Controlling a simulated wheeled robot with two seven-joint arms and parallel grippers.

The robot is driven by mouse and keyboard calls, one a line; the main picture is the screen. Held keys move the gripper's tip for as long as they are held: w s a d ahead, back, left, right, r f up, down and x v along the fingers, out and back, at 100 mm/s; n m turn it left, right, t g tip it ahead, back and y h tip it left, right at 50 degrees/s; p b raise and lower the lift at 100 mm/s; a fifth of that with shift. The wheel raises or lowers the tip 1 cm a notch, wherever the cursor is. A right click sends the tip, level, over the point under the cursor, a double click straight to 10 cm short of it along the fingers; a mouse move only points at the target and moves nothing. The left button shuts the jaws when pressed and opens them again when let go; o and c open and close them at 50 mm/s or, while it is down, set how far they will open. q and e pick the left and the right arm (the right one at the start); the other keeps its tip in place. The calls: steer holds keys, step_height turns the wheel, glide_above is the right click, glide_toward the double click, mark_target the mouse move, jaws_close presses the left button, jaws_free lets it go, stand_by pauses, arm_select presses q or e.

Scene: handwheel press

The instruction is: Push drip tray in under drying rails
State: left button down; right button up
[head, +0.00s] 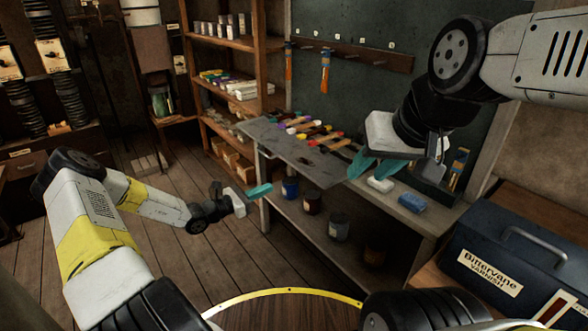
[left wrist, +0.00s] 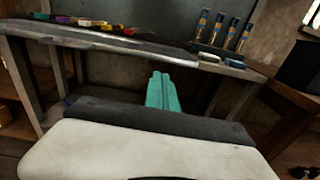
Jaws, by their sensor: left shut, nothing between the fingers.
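The drip tray looks to be the thin grey sheet (head: 285,152) on the workbench, its front edge jutting out past the bench front. Its edge also shows in the left wrist view (left wrist: 120,43). Several brushes with coloured handles lie at its back. My left gripper (head: 260,190) is shut and empty, apart from the tray, in front of and below its left part; its teal fingers show in the left wrist view (left wrist: 160,90). My right gripper (head: 378,167) is over the tray's right end, its teal fingers apart; contact with the tray cannot be told.
A wall rail (head: 350,53) holds hanging brushes. A white block (head: 380,184) and a blue block (head: 411,202) lie on the bench right of the tray. Several cans stand on the lower shelf. A blue toolbox (head: 520,255) stands at right. Floor at left is clear.

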arm_select(q)
glide_toward(314, 169)
steer(key=shift+w+d+r+n, duration=0.2)
steer(key=shift+d+n, duration=0.1)
steer(key=shift+d, duration=0.35)
steer(key=x, duration=0.8)
steer(key=shift+w+d, duration=0.15)
steer(key=shift+w, duration=0.05)
steer(key=shift+r, duration=0.1)
